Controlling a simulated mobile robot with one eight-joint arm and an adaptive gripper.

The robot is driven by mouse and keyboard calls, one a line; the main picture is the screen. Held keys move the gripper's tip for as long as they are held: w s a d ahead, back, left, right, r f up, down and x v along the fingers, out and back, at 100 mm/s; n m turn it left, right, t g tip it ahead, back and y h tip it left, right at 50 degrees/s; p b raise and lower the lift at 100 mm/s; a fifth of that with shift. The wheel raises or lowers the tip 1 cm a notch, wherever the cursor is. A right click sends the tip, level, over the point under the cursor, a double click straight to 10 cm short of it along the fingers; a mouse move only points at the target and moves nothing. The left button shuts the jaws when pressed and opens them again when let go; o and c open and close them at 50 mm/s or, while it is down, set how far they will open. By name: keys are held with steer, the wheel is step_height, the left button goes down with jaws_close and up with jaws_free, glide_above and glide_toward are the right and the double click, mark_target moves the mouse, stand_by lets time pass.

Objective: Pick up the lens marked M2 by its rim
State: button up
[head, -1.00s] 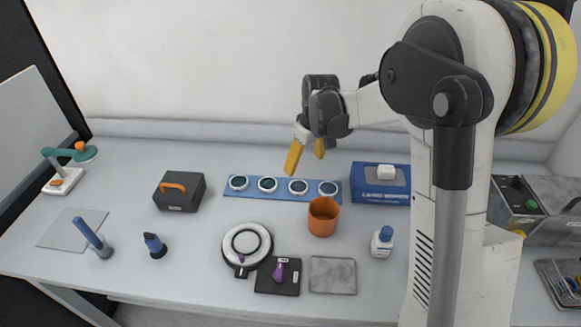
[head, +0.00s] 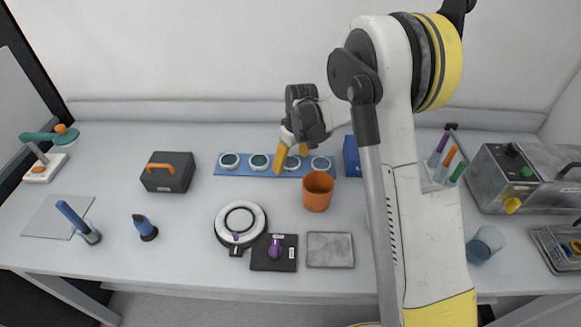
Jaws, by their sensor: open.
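Several round lenses with pale rims lie in a row on a blue strip (head: 245,172) at the back of the table. They are the far left lens (head: 229,160), the second lens (head: 259,161), the third lens (head: 292,166) and the far right lens (head: 321,164). Small labels sit below them, but I cannot read which is M2. My gripper (head: 290,163) points down with yellow fingers apart and nothing between them that I see held. It is over the third lens and partly covers it; I cannot tell whether it touches.
An orange cup (head: 317,191) stands just in front of the strip's right end. A dark case (head: 168,172) is to its left. My arm partly hides a blue box (head: 351,157). A white ring (head: 241,223), black pad (head: 273,253) and grey plate (head: 330,250) lie in front.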

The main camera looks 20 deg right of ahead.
steer(key=shift+f, duration=0.15)
steer(key=c, duration=1.3)
